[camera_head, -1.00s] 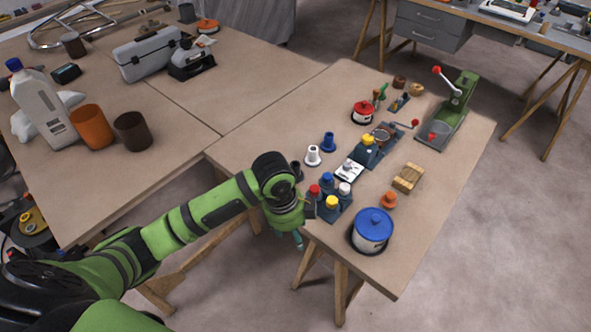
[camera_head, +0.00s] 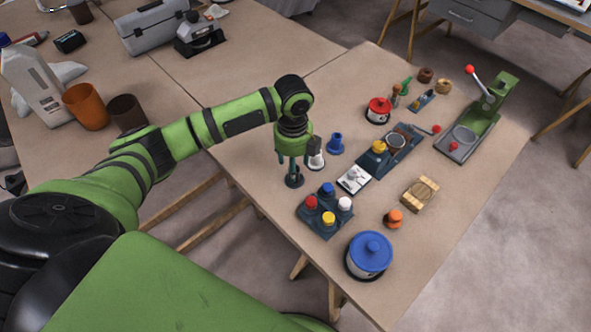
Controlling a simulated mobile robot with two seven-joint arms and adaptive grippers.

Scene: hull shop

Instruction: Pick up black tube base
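The black tube base (camera_head: 294,181) stands on the near table, close to its left edge. My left gripper (camera_head: 293,166) points down just above it, with its fingers apart on either side of the base's upper part. The gripper looks open; I cannot tell whether the fingers touch the base. The gripper hides part of the white tube base (camera_head: 316,162) behind it. A blue tube base (camera_head: 335,144) stands a little farther back. My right gripper is not in view.
A dark holder with coloured caps (camera_head: 325,217) and a white box (camera_head: 354,180) stand close to the right of the gripper. A blue-lidded pot (camera_head: 369,254) is at the front. A green lever press (camera_head: 480,120) stands at the back right. The table left of the gripper is clear.

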